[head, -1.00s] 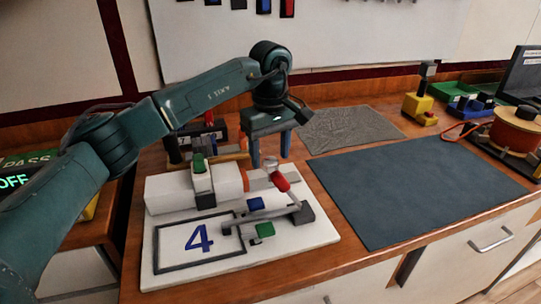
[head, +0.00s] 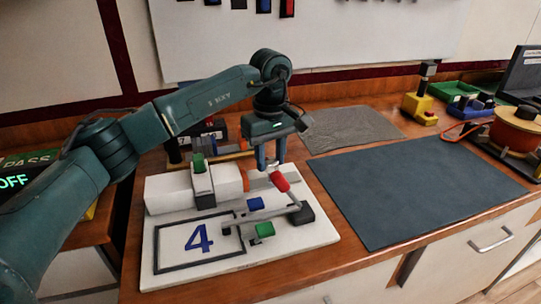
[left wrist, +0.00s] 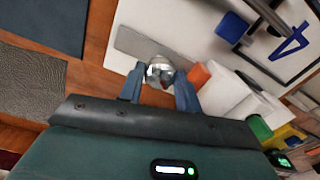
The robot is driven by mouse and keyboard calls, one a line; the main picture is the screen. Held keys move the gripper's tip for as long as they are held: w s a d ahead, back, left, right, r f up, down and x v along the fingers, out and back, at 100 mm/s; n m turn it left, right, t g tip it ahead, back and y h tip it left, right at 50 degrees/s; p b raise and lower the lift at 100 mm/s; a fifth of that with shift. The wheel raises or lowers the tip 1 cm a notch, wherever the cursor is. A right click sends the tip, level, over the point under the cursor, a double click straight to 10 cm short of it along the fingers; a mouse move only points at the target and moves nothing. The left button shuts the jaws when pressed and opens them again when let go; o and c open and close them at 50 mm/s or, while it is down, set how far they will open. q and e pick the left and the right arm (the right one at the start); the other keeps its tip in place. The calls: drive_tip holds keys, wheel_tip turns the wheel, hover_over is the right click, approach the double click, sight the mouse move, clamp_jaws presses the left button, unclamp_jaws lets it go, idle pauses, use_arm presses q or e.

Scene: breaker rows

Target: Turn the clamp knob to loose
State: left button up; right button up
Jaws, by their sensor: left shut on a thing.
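My left gripper (head: 269,166) is above the right part of a white clamp fixture (head: 320,237), its fingers pointing down. In the left wrist view, the fingers (left wrist: 160,78) are closed on both sides of a round silvery knob (left wrist: 159,68), which I take to be the clamp knob. In the head view the fingers mostly hide this knob. A lever with a red grip (head: 280,182) stands just in front of the gripper. An orange collar (head: 245,179) is to its left, at the end of a white block (head: 168,194). My right gripper is not in view.
Blue (head: 255,204) and green (head: 265,230) blocks sit on the fixture, near a framed blue 4 (head: 199,239). A dark mat (head: 420,190) lies clear to the right, with a grey mat (head: 352,128) behind. A yellow-based device (head: 420,107) stands at the back right.

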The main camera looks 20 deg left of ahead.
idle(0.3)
use_arm(q)
drive_tip(key=n, duration=0.5)
drive_tip(key=shift+r+n+p, duration=0.1)
drive_tip(key=shift+n+p, duration=0.25)
drive_tip(key=shift+n, duration=0.05)
drive_tip(key=n, duration=1.2)
drive_tip(key=shift+n+p, duration=0.35)
drive_tip(key=shift+n, duration=0.05)
drive_tip(key=n, duration=0.6)
drive_tip(key=o, duration=1)
drive_tip(key=shift+c, duration=0.2)
